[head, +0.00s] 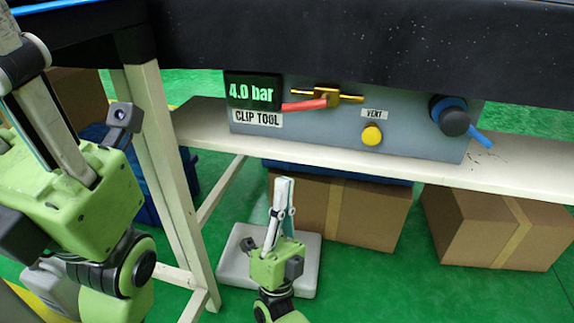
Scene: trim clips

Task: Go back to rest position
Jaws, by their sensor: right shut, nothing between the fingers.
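My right gripper (284,183) is at the lower middle of the head view, pointing up, with its pale fingers together. It is shut and empty, in front of the lower shelf and a cardboard box, and I cannot tell how far it is from them. My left gripper (38,110) is large and close at the left edge. Its green body shows, with long grey fingers running up towards the top left corner. Its fingertips are cut off or unclear, so I cannot tell whether it is open.
A grey control box (310,120) reading "4.0 bar", with a red-handled valve (305,104), yellow vent button (371,135) and black knob (450,115), sits on a pale shelf (530,178). Cardboard boxes (365,212) stand below. A pale table leg (165,160) stands between my grippers.

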